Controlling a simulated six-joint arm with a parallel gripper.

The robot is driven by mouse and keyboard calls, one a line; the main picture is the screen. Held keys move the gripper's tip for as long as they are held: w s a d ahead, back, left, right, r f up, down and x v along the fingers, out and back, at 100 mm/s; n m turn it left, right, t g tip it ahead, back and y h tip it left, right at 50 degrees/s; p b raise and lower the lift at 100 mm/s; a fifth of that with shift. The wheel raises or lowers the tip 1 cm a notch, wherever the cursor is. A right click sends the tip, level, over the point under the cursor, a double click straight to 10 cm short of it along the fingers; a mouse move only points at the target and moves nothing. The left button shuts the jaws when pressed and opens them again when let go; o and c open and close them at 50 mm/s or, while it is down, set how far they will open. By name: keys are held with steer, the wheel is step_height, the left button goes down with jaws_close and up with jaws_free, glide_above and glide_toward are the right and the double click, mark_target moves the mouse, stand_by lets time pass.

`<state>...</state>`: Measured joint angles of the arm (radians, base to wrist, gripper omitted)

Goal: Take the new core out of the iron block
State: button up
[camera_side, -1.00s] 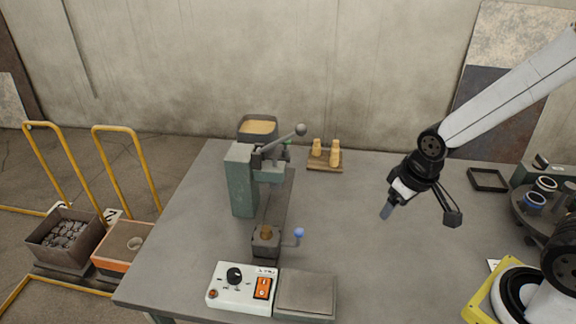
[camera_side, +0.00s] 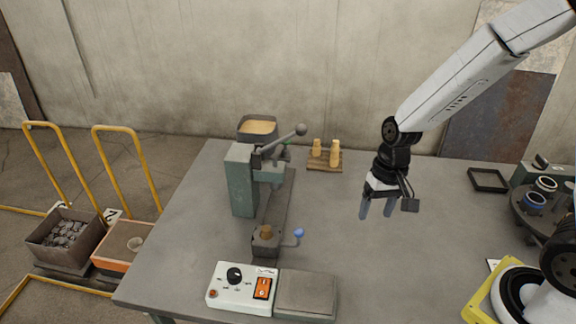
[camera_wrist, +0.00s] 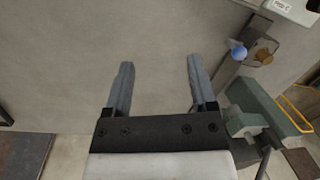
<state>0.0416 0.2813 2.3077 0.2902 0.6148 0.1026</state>
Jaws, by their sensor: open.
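The iron block (camera_side: 265,246) is a small dark block at the front end of the rail below the green press, with a blue-knobbed handle (camera_side: 298,232) on its right. In the wrist view, the core (camera_wrist: 263,56) and the blue knob (camera_wrist: 238,51) are at the upper right. My gripper (camera_side: 376,215) is open and empty, pointing down above the table, well to the right of the block. Both fingers also show apart in the wrist view (camera_wrist: 158,80).
The green press (camera_side: 241,180) with its lever and sand hopper (camera_side: 257,128) stands behind the block. A control box (camera_side: 241,288) and a grey plate (camera_side: 306,294) lie in front. Two tan cores stand on a wooden rack (camera_side: 325,162). The table between gripper and block is clear.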

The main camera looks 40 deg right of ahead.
steer(key=w+a+f+m+g+y, duration=0.3)
steer(key=w+a+f+m+y, duration=0.3)
steer(key=w+m+y, duration=0.15)
steer(key=m+t+y, duration=0.2)
steer(key=m+y, duration=0.3)
steer(key=y, duration=0.1)
glide_toward(269, 228)
steer(key=s, duration=0.1)
steer(key=f, duration=0.1)
steer(key=s, duration=0.1)
steer(key=shift+s+a+f, duration=0.15)
steer(key=shift+s+a, duration=0.15)
steer(key=shift+s, duration=0.05)
steer(key=shift+w+f+m+t+y, duration=0.4)
steer(key=shift+w+m+t+y, duration=0.2)
steer(key=shift+y, duration=0.15)
steer(key=shift+w+a+f, duration=0.15)
steer(key=shift+w, duration=0.1)
steer(key=shift+w+a+f+y, duration=0.2)
steer(key=shift+w+a+y, duration=0.15)
steer(key=shift+y, duration=0.15)
steer(key=shift+s, duration=0.1)
steer(key=shift+a, duration=1.3)
steer(key=shift+a, duration=0.1)
